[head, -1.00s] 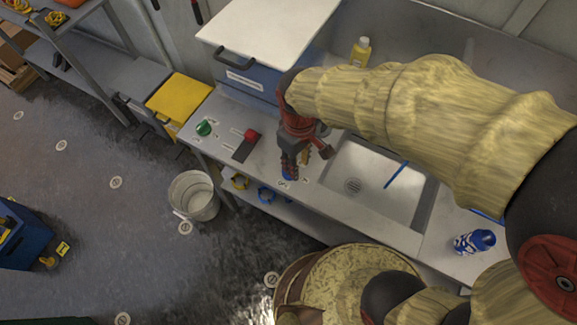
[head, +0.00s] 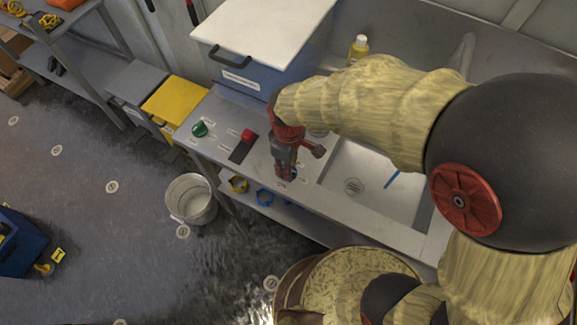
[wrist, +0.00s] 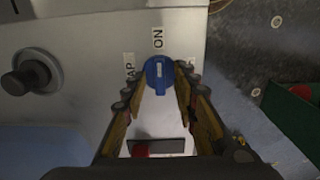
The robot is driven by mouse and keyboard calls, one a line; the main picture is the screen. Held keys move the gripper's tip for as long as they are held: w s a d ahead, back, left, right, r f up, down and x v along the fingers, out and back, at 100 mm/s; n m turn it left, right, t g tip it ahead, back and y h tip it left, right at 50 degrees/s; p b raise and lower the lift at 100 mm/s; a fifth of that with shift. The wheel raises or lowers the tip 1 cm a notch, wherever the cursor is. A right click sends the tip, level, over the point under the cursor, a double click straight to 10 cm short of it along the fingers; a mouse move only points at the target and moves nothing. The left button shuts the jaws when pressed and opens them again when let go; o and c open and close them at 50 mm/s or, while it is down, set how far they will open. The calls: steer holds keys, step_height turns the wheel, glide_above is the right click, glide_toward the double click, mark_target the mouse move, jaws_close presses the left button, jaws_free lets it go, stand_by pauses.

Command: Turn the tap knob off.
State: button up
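The blue tap knob (wrist: 158,73) stands on the grey counter in the wrist view, between my gripper's fingertips. Its white pointer line is aimed at the printed word ON; a TAP label lies to its left. My gripper (wrist: 160,76) has its two fingers apart, one on each side of the knob. A small gap seems to show, but contact is unclear. In the head view my gripper (head: 285,175) points down at the counter beside the sink (head: 376,180), and it mostly hides the knob.
A red knob on a black plate (head: 243,149) and a green knob (head: 200,129) sit to the left on the counter. A blue box with a white lid (head: 265,22) stands behind. A dark round knob (wrist: 28,75) is left of the tap knob. A bucket (head: 190,200) stands on the floor.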

steer(key=shift+f, duration=0.1)
steer(key=shift+c, duration=0.9)
jaws_close()
